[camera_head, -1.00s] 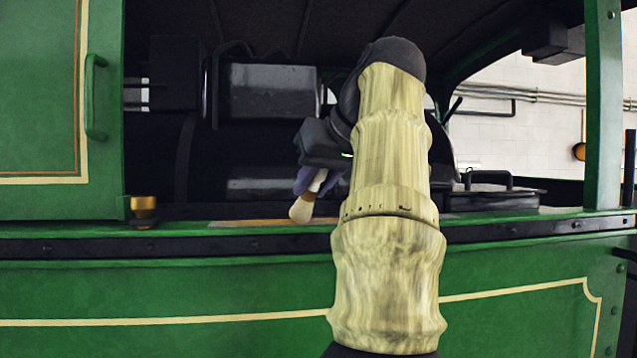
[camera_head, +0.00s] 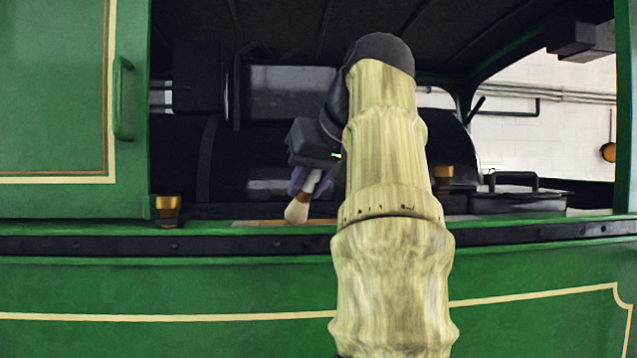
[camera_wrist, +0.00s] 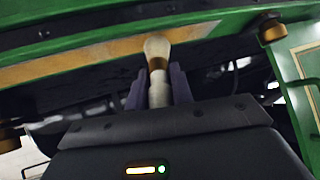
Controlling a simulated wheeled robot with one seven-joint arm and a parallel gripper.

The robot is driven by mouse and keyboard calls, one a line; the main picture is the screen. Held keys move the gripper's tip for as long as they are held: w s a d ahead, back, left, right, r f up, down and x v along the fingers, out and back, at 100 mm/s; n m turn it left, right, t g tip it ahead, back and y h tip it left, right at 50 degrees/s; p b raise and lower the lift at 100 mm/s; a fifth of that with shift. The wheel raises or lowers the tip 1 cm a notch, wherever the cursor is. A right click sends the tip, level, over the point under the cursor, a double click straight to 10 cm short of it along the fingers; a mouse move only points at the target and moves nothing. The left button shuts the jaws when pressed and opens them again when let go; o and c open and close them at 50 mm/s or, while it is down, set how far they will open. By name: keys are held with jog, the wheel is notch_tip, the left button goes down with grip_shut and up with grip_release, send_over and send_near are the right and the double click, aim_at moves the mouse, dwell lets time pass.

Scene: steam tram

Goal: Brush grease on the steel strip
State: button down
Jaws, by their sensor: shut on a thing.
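My gripper (camera_head: 310,181) is shut on a brush and holds it over the ledge with its bristles slanting down. The brush (camera_head: 297,212) has pale bristles, a brass-coloured band and a white handle. In the wrist view the brush (camera_wrist: 157,50) sits between the purple fingers of my gripper (camera_wrist: 158,88). The strip (camera_head: 278,222) lies along the ledge, tan over much of its length with a greyer left end. In the wrist view the bristles overlap the tan strip (camera_wrist: 85,56); whether they touch it I cannot tell. My arm hides the strip's right part in the head view.
A brass fitting (camera_head: 168,208) stands on the ledge at the left, beside the green cab panel (camera_head: 55,90) with its handrail. Dark boiler parts (camera_head: 280,95) lie behind my gripper. A black lidded box (camera_head: 518,198) is at the right. The roof is overhead.

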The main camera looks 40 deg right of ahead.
jog(key=shift+w+a, duration=0.65)
jog(key=shift+a, duration=0.25)
jog(key=shift+w+a, duration=0.5)
jog(key=shift+a, duration=0.2)
jog(key=shift+w+a, duration=0.45)
jog(key=shift+a, duration=0.25)
jog(key=shift+w+a+f+p, duration=0.1)
jog(key=shift+w+a+p, duration=0.1)
jog(key=shift+w+a, duration=0.4)
jog(key=shift+w+a+p, duration=0.15)
jog(key=shift+w+a, duration=0.15)
jog(key=shift+a, duration=0.45)
jog(key=shift+a, duration=0.1)
jog(key=shift+w+a+p, duration=0.45)
jog(key=shift+w+a, duration=0.55)
jog(key=shift+a, duration=0.3)
jog(key=shift+a, duration=0.1)
